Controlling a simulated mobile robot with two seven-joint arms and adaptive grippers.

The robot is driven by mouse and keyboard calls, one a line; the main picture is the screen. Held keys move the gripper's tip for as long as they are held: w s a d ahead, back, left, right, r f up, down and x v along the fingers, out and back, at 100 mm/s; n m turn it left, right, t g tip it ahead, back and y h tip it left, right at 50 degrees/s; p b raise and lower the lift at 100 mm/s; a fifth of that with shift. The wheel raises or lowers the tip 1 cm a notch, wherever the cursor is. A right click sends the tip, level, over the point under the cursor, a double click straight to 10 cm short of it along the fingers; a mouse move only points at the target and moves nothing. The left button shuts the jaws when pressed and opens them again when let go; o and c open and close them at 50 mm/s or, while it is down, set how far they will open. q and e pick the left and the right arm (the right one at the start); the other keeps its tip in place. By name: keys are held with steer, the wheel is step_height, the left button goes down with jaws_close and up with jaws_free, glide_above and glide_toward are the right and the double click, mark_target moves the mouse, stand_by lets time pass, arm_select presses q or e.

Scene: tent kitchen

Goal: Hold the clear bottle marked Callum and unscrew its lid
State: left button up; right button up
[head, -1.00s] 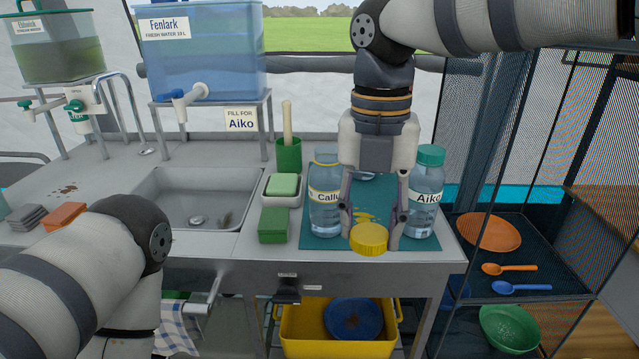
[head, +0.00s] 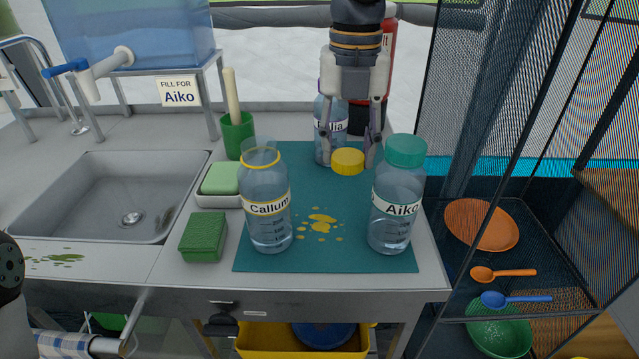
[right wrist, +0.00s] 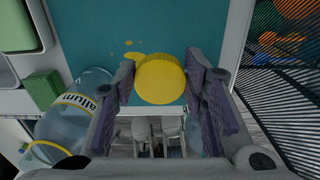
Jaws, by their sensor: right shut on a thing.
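The clear bottle marked Callum (head: 268,230) stands upright on the teal mat (head: 330,255), its mouth bare with a yellow ring at the neck. It also shows tilted at the left in the right wrist view (right wrist: 62,125). My right gripper (head: 348,160) is shut on the yellow lid (head: 347,163), apart from the bottle, over the back part of the mat. The lid fills the gap between the fingers in the right wrist view (right wrist: 160,80). My left gripper is out of view; only a piece of my left arm shows at the left edge.
A clear bottle marked Aiko (head: 391,215) with a green lid stands right on the mat. Another labelled bottle (head: 328,135) stands behind, partly hidden by my right gripper. Yellow splashes (head: 320,224) mark the mat. A green sponge (head: 204,237) and the sink (head: 105,195) are left.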

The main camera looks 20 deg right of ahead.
mark_target(344, 209)
step_height(344, 209, down, 9)
steer(key=shift+s+f, duration=0.15)
steer(key=shift+f, duration=0.2)
steer(key=o, duration=1.3)
steer(key=shift+r, duration=0.15)
